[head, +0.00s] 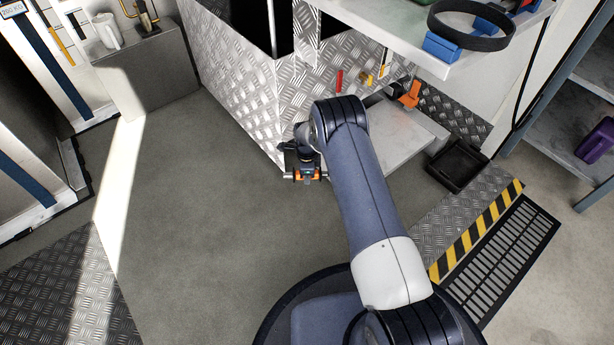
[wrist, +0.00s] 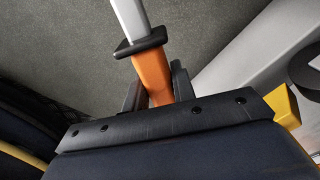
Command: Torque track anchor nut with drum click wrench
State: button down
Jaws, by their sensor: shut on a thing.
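My gripper (head: 306,172) is shut on the orange handle of a tool, which looks like the drum click wrench. In the wrist view my gripper's fingers (wrist: 155,88) sit on both sides of the orange handle (wrist: 153,75). A black collar and a silver shaft continue past the fingers, and the shaft's far end is out of frame. In the head view my gripper is beside the lower corner of the diamond-plate box (head: 240,85), and only a little orange shows there. I cannot make out the track anchor nut in either view.
A white shelf (head: 385,40) with a black strap loop (head: 470,44) and blue buckle overhangs the right. Below it are an orange item (head: 410,94) and a black tray (head: 437,172). A floor grate (head: 505,262) with a striped edge lies right. Grey floor at left is clear.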

jog(key=shift+r+p, duration=1.15)
jog(key=shift+r, duration=1.55)
